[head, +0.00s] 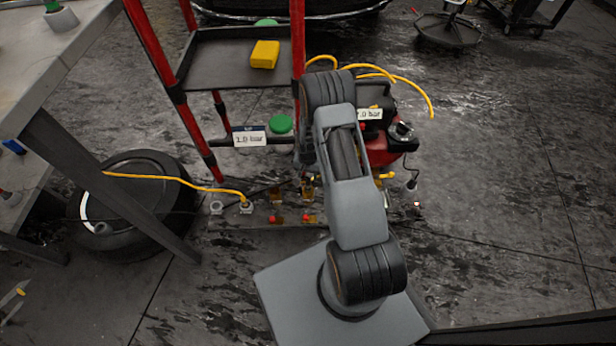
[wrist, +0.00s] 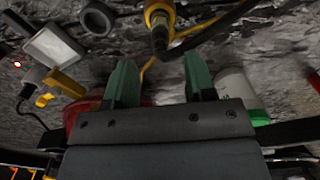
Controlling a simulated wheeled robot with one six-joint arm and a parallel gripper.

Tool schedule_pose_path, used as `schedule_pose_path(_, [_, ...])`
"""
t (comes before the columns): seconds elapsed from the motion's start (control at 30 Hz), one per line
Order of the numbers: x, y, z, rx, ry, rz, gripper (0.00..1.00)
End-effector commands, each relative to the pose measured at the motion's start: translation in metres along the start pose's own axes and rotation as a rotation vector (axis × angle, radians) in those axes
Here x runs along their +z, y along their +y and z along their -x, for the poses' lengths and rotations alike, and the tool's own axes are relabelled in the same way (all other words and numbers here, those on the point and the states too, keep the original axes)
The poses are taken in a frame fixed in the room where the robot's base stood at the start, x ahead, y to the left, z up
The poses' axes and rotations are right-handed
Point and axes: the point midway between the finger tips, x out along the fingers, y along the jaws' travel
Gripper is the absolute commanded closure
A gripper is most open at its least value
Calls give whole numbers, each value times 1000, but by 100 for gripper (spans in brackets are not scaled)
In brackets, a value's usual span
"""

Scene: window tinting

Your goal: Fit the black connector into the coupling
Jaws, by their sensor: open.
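In the wrist view my gripper (wrist: 160,68) is open, its two green fingers apart with nothing held between them. A yellow-collared fitting with a brass end (wrist: 160,28) lies just beyond the fingertips, beside a black hose (wrist: 215,28). I cannot tell whether this is the black connector or part of the coupling. A grey ring-shaped fitting (wrist: 98,18) is at the upper left. In the head view my arm hides the gripper. A low plate on the floor bears ring-shaped fittings (head: 216,207) and a yellow hose (head: 180,186) ending at one of them.
A red-posted trolley with a black tray (head: 225,62) stands behind, a yellow block (head: 265,54) on it. A red compressor (head: 385,155) stands right of my arm. A tyre (head: 130,205) and a workbench (head: 60,50) are at left.

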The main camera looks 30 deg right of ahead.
Motion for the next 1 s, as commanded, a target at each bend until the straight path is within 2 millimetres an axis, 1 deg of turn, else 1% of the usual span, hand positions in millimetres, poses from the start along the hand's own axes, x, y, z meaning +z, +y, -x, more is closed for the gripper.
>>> schedule_pose_path(0.03, [0, 0, 14, -1, 1, 0, 50])
schedule_pose_path(0.1, [0, 0, 24, 0, 0, 0, 50])
schedule_pose_path(0.2, [0, 0, 37, 0, 1, 0, 50])
schedule_pose_path(0.37, [0, -1, 51, -1, 2, 3, 50])
schedule_pose_path(0.47, [0, -5, 72, -6, 13, 25, 50])
schedule_pose_path(0.57, [5, -12, 114, -15, 34, 76, 50])
schedule_pose_path(0.6, [9, -14, 135, -20, 44, 104, 50])
schedule_pose_path(0.67, [19, -18, 170, -27, 62, 154, 50])
schedule_pose_path(0.7, [28, -19, 194, -32, 74, 189, 50])
schedule_pose_path(0.77, [44, -19, 228, -39, 92, 245, 50])
schedule_pose_path(0.8, [57, -18, 248, -43, 103, 281, 50])
schedule_pose_path(0.87, [76, -15, 276, -50, 122, 336, 50])
schedule_pose_path(0.9, [89, -11, 292, -53, 132, 370, 50])
schedule_pose_path(0.97, [109, -6, 314, -59, 150, 420, 50])
schedule_pose_path(1.0, [122, -2, 325, -62, 159, 451, 50])
